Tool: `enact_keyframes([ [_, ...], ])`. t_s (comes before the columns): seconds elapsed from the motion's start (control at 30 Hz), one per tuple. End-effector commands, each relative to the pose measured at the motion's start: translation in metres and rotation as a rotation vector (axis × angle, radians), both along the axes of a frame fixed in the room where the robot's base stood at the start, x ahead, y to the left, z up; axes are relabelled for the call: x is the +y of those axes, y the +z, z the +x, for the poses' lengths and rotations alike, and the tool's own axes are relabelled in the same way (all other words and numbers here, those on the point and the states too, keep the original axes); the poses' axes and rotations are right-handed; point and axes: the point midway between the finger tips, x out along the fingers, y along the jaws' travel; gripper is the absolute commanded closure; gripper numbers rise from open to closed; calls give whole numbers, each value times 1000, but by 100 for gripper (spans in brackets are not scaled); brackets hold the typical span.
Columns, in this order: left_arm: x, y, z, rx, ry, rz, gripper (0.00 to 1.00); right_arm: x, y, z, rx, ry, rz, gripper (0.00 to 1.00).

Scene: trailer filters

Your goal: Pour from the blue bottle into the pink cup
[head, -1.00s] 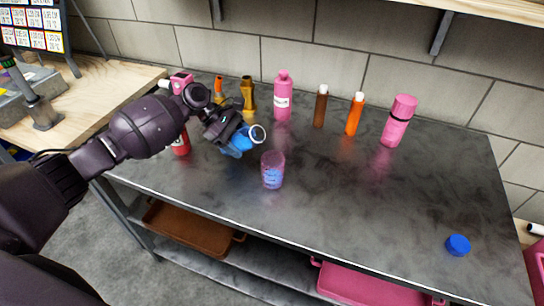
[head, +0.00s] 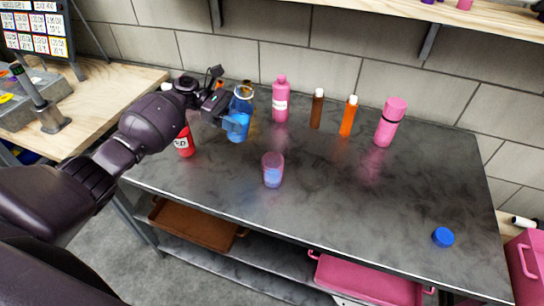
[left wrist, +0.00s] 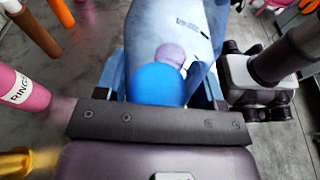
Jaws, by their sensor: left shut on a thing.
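The blue bottle (head: 239,128) is in the left part of the head view, close to upright, with its open mouth at the top. My left gripper (head: 226,112) is shut on it from the left. I cannot tell whether its base touches the table. The translucent blue body also fills the top middle of the left wrist view (left wrist: 185,25). The pink cup (head: 273,168) stands upright on the table, right of and nearer than the bottle, apart from it. Blue contents show inside the cup.
A red container (head: 184,142) stands close under my left arm. A pink bottle (head: 280,100), a brown bottle (head: 317,108), an orange bottle (head: 348,117) and a pink flask (head: 389,123) line the back. A blue cap (head: 443,237) lies at right. The table's middle is clear.

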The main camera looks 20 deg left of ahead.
Motion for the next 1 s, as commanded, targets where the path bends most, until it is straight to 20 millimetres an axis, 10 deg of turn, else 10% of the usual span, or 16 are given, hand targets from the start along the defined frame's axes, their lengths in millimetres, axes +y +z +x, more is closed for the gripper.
enact_keyframes([
  [1.0,-1,83,0,81,-1,-251,70,3,68,17,-53,0,5,57],
])
